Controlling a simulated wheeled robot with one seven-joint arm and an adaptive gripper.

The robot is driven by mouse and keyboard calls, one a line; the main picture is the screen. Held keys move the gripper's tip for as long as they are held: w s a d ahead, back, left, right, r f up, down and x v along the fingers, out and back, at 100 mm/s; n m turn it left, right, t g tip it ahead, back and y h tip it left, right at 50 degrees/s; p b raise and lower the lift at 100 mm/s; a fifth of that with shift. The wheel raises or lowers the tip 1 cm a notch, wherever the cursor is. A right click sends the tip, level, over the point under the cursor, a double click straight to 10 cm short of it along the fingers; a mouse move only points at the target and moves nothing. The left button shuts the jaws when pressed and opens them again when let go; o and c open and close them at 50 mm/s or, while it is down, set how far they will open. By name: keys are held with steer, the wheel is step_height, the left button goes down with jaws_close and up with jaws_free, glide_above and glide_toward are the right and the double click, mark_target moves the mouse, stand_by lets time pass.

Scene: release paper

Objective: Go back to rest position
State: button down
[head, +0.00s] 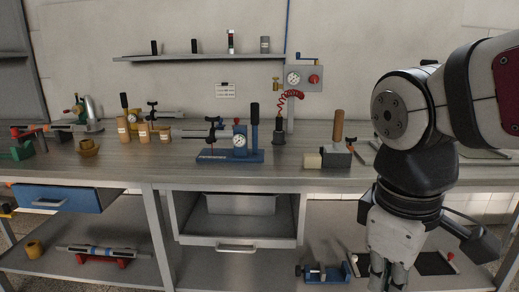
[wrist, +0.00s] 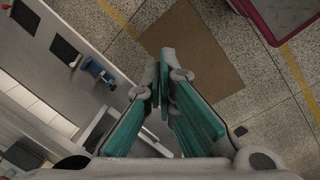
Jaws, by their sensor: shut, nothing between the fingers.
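My gripper (head: 388,284) hangs pointing down at the right of the head view, in front of the workbench. Its fingertips are cut off by the lower picture edge there. In the wrist view the two fingers with green pads (wrist: 164,78) come together at their tips. Nothing shows between them. The fingers point down toward the speckled floor.
The workbench (head: 130,172) carries a blue press with a dial (head: 238,145), wooden pieces and a wooden-handled tool (head: 338,128). A blue drawer (head: 62,199) and a lower shelf are underneath. A brown mat (wrist: 205,55) lies flat on the floor.

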steer(key=s+d+f+m+y, duration=0.1)
steer(key=s+d+f+m, duration=0.15)
steer(key=s+m, duration=0.8)
step_height(320, 180, up, 25)
steer(key=s+n+t+p, duration=0.2)
steer(key=t+p, duration=0.1)
steer(key=p, duration=2)
steer(key=shift+s+f, duration=0.2)
steer(key=shift+s, duration=0.05)
